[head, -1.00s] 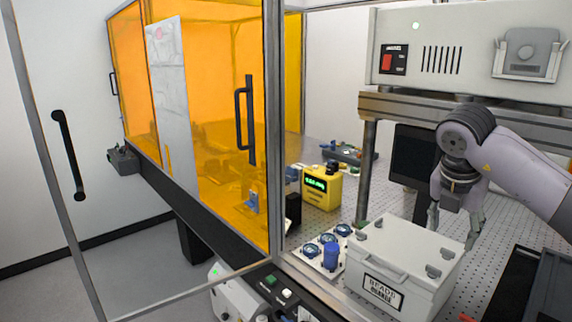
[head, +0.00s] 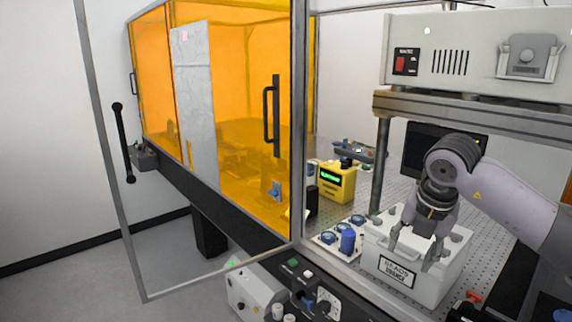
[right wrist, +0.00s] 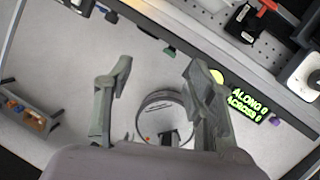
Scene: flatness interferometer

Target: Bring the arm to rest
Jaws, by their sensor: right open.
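My right arm (head: 500,195) comes in from the right in the head view. Its gripper (head: 411,254) points down with its two fingers apart, in front of the white lidded box labelled BEADS (head: 455,275), and hides part of it. In the right wrist view the gripper (right wrist: 158,75) also shows its fingers apart with nothing between the tips. Whether the fingers touch the box cannot be told from the head view. My left gripper is not in view.
An orange-panelled enclosure (head: 255,90) stands at the left, with a clear framed door panel before it. A white tray with blue-topped items (head: 326,243) and a yellow meter (head: 338,182) stand beside the box. The right wrist view shows a green-lettered display (right wrist: 250,103).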

